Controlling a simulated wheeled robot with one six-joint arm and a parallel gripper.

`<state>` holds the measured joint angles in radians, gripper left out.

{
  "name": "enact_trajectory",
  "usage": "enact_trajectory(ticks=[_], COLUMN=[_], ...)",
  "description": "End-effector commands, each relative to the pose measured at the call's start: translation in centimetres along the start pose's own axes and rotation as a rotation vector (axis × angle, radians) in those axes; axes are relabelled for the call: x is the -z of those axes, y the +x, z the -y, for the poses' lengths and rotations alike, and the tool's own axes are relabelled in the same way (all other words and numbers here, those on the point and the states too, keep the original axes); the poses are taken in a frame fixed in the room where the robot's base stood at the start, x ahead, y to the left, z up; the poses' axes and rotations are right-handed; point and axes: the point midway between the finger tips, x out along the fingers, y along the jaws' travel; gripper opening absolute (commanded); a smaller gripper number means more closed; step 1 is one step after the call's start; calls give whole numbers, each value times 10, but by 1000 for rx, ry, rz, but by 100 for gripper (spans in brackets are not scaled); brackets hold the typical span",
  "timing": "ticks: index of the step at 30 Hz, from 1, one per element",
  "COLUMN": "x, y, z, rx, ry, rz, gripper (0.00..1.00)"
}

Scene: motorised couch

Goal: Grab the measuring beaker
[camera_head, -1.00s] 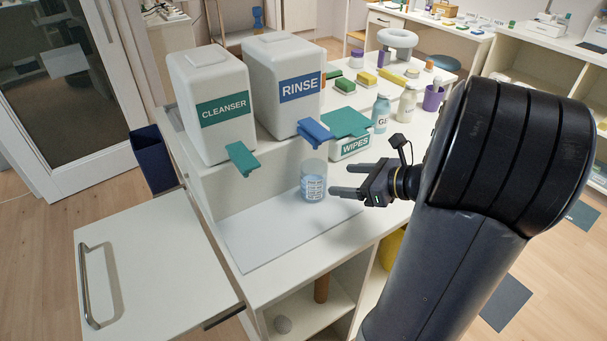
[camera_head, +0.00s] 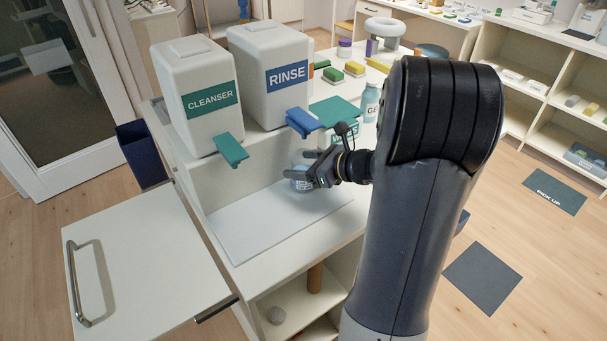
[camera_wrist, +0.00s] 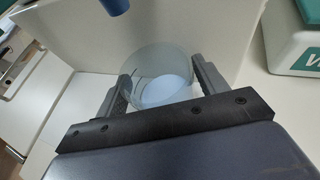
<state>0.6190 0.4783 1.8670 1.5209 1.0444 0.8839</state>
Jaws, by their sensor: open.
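The measuring beaker (camera_wrist: 158,82) is clear with a bluish tint. In the wrist view it stands between the two open fingers of my gripper (camera_wrist: 160,88), a finger on each side of it. In the head view the beaker (camera_head: 300,184) stands on the white counter under the blue lever of the rinse dispenser, partly hidden by my gripper (camera_head: 306,164). I cannot tell whether the fingers touch its wall.
The rinse dispenser (camera_head: 268,90) and cleanser dispenser (camera_head: 187,115) stand behind, with a blue lever (camera_head: 304,122) above the beaker and a green lever (camera_head: 231,149). A wipes box (camera_wrist: 295,40) is at the right. A bare white mat (camera_head: 255,228) lies in front.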

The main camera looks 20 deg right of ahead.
Motion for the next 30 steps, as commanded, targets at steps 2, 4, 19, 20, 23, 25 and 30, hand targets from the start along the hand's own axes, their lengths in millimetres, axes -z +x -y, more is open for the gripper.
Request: enact_trajectory(ticks=[2, 4, 19, 20, 23, 25, 30], x=[0, 0, 0, 0, 0, 0, -7], y=[1, 1, 1, 1, 1, 0, -2], z=[0, 0, 0, 0, 0, 0, 0], rx=[1, 1, 1, 1, 1, 1, 1], ry=[-1, -1, -1, -1, -1, -1, -4], rz=[0, 0, 0, 0, 0, 0, 0], gripper=[68, 68, 34, 31, 31, 31, 31])
